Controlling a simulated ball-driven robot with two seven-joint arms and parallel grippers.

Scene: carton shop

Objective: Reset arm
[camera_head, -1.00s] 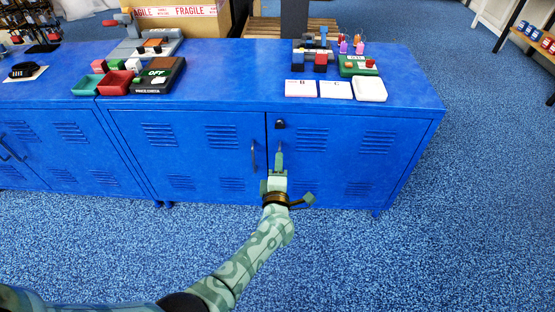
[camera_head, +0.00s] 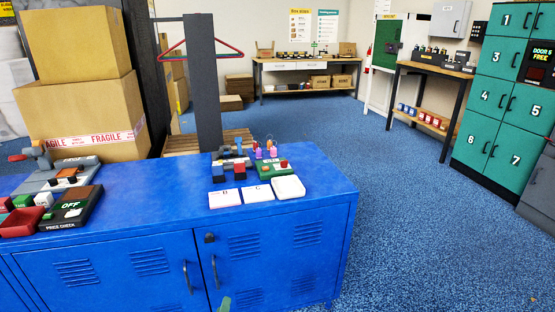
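Only a green tip of my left gripper (camera_head: 225,303) shows, at the bottom edge of the head view. It is in front of the blue cabinet (camera_head: 120,262), near the lower end of the right door's handle (camera_head: 215,272). The rest of the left arm is out of the picture. I cannot tell whether this gripper is open or shut, or whether it touches the door. My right gripper is not in view. Both cabinet doors look shut.
A price check device (camera_head: 72,208) is at left. Stacked cartons (camera_head: 85,112) and a dark post (camera_head: 203,85) are behind. Open blue floor (camera_head: 420,220) lies right, before teal lockers (camera_head: 500,100).

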